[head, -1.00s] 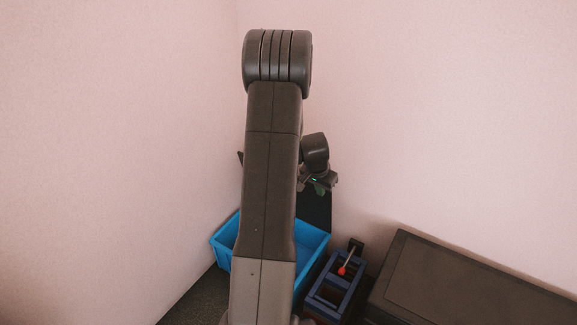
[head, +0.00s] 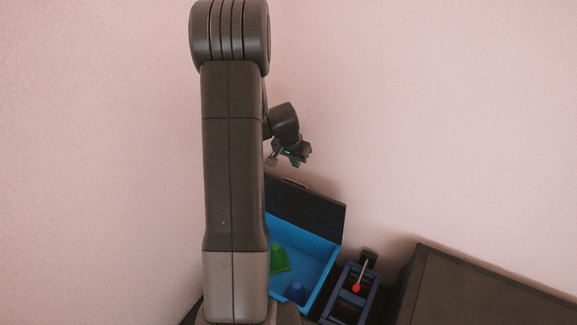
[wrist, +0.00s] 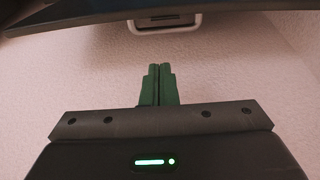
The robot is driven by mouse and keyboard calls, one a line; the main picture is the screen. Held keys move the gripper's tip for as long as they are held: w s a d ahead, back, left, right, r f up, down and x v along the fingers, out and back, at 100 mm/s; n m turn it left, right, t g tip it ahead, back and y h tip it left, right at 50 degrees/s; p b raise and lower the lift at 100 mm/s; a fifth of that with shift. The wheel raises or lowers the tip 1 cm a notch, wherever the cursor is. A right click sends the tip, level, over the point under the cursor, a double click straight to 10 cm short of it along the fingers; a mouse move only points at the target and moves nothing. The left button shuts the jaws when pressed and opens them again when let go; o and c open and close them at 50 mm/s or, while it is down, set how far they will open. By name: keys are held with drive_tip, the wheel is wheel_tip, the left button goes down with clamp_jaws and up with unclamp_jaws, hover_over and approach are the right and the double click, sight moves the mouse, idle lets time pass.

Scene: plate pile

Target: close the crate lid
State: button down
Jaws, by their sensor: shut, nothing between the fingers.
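The blue crate (head: 309,254) stands on the floor, partly hidden behind my arm. Its black lid (head: 312,211) is open, standing up tilted along the crate's far side, with a handle (head: 292,182) at its top edge. My gripper (head: 290,154) is above the lid's top edge and apart from it in the head view. In the wrist view my gripper's green fingers (wrist: 157,86) are shut with nothing between them. A dark edge with a pale-framed handle crosses the top of that view, probably the lid.
A green object (head: 279,260) and a blue object (head: 296,292) lie in the crate. A dark blue rack (head: 346,299) with a red-tipped stick stands to the crate's right. A dark cabinet (head: 470,290) is farther right. Pink walls close in behind and left.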

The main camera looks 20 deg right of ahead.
drive_tip(key=b+x, duration=0.2)
drive_tip(key=x, duration=0.7)
drive_tip(key=shift+d+f+b, duration=0.15)
drive_tip(key=shift+f+b, duration=0.15)
drive_tip(key=shift+b, duration=0.05)
drive_tip(key=shift+s, duration=0.1)
